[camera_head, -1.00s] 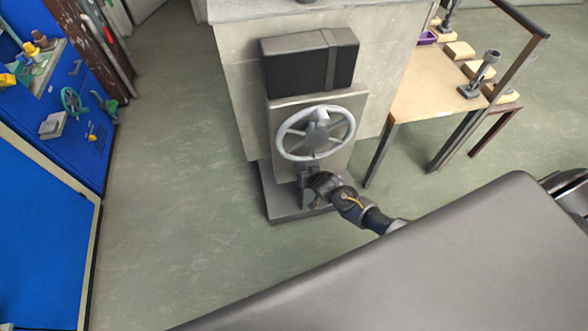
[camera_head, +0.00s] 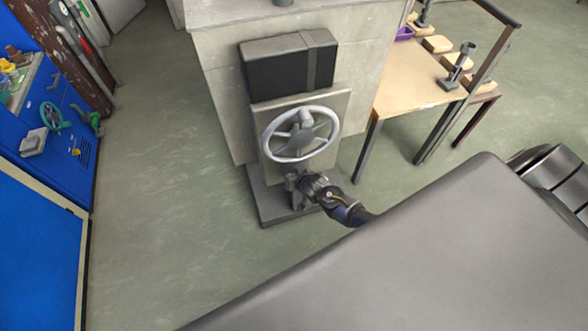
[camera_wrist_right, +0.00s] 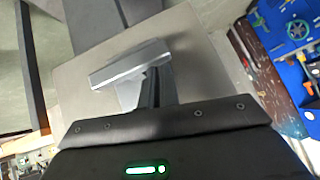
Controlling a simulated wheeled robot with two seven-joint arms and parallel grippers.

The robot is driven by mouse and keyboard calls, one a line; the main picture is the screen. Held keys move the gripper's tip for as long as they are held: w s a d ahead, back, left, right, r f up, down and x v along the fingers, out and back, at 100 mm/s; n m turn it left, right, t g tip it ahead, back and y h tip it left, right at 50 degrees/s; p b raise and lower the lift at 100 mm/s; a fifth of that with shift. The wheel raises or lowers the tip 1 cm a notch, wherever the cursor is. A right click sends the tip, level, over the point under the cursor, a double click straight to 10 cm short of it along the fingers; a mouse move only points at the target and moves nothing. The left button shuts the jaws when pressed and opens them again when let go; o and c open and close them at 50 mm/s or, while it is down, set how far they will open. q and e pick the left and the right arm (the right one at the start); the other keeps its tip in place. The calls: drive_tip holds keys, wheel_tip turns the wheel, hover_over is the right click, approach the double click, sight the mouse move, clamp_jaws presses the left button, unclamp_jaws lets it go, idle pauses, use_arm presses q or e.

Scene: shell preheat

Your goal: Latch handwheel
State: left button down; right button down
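The handwheel (camera_head: 336,120) is a grey metal ring with spokes on the front plate (camera_head: 337,104) of a grey pedestal. My right gripper (camera_head: 294,187) is just below the wheel, its arm coming in from the lower right. It is beside a small dark upright part low on the pedestal. In the right wrist view a grey bar (camera_wrist_right: 125,66) crosses in front of a dark finger-like part (camera_wrist_right: 150,88). I cannot tell whether the gripper holds the bar or is open. My left gripper is not in view.
A black box (camera_head: 275,75) sits above the wheel against a pale block. A wooden-topped table (camera_head: 405,85) stands right of it. Blue cabinets (camera_head: 40,235) are at the left. My own large grey body part fills the lower right. The floor between is clear.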

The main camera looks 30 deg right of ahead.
drive_tip(key=shift+s+a, duration=0.1)
drive_tip(key=shift+a, duration=0.1)
drive_tip(key=s+a+r+p, duration=0.1)
drive_tip(key=s+r+p, duration=0.2)
drive_tip(key=s+r, duration=0.3)
wheel_tip(320, 180, up, 5)
drive_tip(key=shift+s+r, duration=0.1)
drive_tip(key=shift+s, duration=0.3)
drive_tip(key=shift+p, duration=0.3)
